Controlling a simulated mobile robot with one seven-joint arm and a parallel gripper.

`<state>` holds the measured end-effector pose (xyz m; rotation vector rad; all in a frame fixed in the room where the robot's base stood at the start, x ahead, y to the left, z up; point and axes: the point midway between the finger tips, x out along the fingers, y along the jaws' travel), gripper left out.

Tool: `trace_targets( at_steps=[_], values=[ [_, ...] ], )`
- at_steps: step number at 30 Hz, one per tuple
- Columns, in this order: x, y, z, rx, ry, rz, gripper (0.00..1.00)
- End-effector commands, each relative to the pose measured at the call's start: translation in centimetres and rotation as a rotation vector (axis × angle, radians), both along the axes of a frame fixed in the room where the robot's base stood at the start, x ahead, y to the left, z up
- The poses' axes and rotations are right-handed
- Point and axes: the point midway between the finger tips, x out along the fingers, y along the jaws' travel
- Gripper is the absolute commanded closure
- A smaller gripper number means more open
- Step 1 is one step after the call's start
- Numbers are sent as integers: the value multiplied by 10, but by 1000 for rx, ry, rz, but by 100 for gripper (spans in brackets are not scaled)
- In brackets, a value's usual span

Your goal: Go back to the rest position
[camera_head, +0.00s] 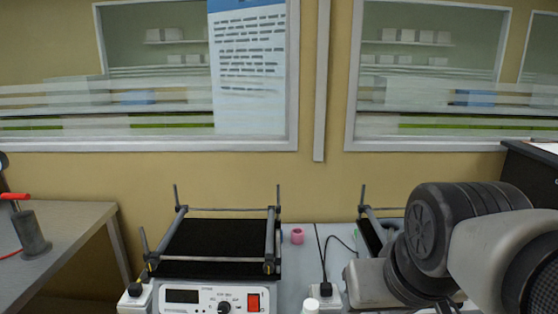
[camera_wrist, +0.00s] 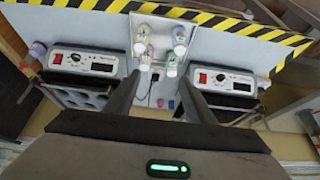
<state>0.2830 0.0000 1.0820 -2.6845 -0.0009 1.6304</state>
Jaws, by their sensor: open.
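My gripper (camera_wrist: 160,78) shows in the wrist view with its two dark fingers spread apart and nothing between them. Beyond the fingertips, several small bottles with pale caps stand on a light plate (camera_wrist: 161,22) on the bench. They look lower than the fingers and apart from them. In the head view my arm fills the right side and hides much of the bench there; the gripper itself does not show.
A shaker (camera_head: 212,297) with a red switch and dark platform stands at centre left. A second shaker (camera_wrist: 83,62) shows in the wrist view. A pink piece (camera_head: 297,236) lies between them. A grey side table (camera_head: 75,225) is at left. Striped tape (camera_wrist: 245,32) borders the bench.

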Motion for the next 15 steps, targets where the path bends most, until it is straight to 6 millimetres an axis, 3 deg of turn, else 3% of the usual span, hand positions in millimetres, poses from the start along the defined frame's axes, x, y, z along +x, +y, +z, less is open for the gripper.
trace_targets(
  at_steps=[2,3,11,15],
  values=[
    [-16,0,-4,-2,-18,-1,51],
    [-15,0,15,-2,-16,-1,51],
    [-13,0,73,-1,-12,0,51],
    [-13,0,115,-1,-12,0,51]
  ],
)
